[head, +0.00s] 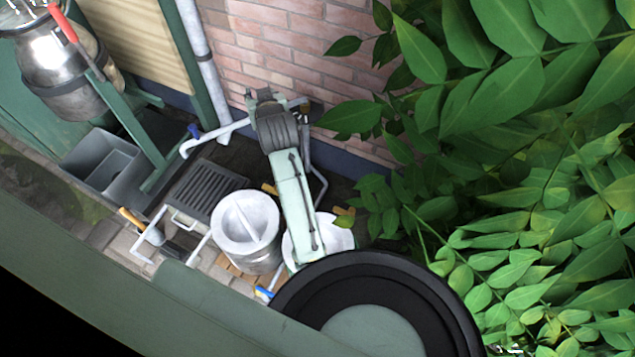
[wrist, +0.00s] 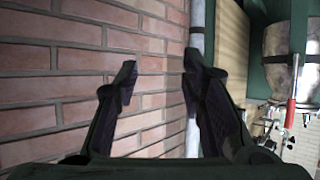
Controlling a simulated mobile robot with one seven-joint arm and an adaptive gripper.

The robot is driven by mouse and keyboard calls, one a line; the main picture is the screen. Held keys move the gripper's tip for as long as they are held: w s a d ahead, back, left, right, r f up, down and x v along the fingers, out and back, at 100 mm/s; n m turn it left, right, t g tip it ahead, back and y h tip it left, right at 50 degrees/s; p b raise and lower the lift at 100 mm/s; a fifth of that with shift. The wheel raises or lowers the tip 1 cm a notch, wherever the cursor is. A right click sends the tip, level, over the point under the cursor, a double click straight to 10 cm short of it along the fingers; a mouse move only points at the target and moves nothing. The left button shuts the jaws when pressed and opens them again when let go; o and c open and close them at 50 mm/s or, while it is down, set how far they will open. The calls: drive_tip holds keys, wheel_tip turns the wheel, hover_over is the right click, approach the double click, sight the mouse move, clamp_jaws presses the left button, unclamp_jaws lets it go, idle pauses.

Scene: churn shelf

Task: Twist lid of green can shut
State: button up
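I cannot make out a can that is clearly green. My gripper (wrist: 158,72) is open and empty, facing the brick wall, above and beyond the cans.
A brick wall (head: 285,50) with a white downpipe (head: 200,60) closes the back. Leafy branches (head: 520,130) fill the right.

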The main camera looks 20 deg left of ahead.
drive_tip(key=s+d+f+m+g+h+p, duration=0.1)
drive_tip(key=s+d+f+g+h, duration=0.2)
drive_tip(key=d+f, duration=0.45)
drive_tip(key=s+d+f+m+g+h+p, duration=0.15)
drive_tip(key=d+f, duration=0.35)
drive_tip(key=f, duration=0.5)
drive_tip(key=s+d+f+g+h, duration=0.1)
drive_tip(key=s+d+f, duration=0.2)
drive_tip(key=s+d+f+g+h+p, duration=0.1)
drive_tip(key=s+d+f+g, duration=0.1)
drive_tip(key=s+d+f, duration=0.1)
drive_tip(key=s+d+f+g+h, duration=0.2)
drive_tip(key=s+d+f, duration=0.1)
drive_tip(key=s, duration=0.1)
drive_tip(key=shift+m+p, duration=0.25)
drive_tip(key=shift+p, duration=0.05)
wheel_tip(320, 180, down, 9)
drive_tip(key=shift+s+r, duration=0.1)
drive_tip(key=shift+f, duration=0.9)
drive_tip(key=shift+c, duration=0.6)
clamp_jaws()
